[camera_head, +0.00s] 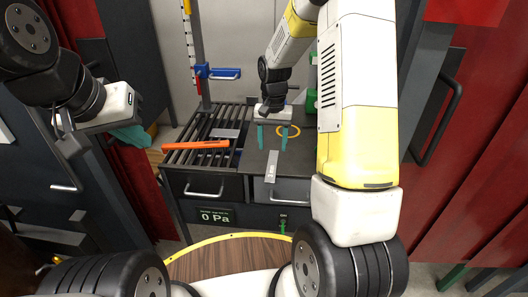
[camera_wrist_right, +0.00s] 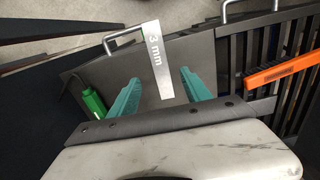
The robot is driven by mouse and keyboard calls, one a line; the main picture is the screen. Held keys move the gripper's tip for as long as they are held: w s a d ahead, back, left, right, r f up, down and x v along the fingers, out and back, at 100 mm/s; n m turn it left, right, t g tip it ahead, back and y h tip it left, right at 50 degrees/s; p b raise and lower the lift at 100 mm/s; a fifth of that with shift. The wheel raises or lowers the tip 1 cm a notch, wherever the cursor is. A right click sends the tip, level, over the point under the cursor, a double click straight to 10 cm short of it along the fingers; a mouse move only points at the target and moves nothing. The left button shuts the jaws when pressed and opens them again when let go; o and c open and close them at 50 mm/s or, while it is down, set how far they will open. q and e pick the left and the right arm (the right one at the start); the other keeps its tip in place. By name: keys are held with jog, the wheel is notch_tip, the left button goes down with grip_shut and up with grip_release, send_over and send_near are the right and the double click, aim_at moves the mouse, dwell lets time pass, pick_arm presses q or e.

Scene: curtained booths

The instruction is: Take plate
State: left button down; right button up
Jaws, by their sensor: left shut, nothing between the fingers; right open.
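A thin light-grey plate (camera_head: 272,166) lies on the dark right part of the bench top, with one end at the front edge. In the right wrist view the plate (camera_wrist_right: 153,45) reads "3 mm". My right gripper (camera_head: 272,140) points down at the plate's far end, open and empty. In the right wrist view its teal fingers (camera_wrist_right: 160,82) lie on either side of that end; I cannot tell their exact height above the bench. My left gripper (camera_head: 128,134) is shut and empty, at the left, away from the bench; its fingers are partly hidden.
An orange bar (camera_head: 196,145) lies across the black slats (camera_head: 205,158) on the bench's left part. Another grey piece (camera_head: 226,133) lies behind it. A blue clamp (camera_head: 222,73) sits on a post behind. Drawers with handles (camera_head: 204,189) face me. Red curtains flank the bench.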

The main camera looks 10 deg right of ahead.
aim_at(272, 165)
notch_tip(272, 165, down, 7)
jog(key=shift+w+f, duration=0.1)
jog(key=shift+f, duration=0.05)
jog(key=shift+d, duration=0.1)
jog(key=shift+c, duration=0.5)
grip_shut()
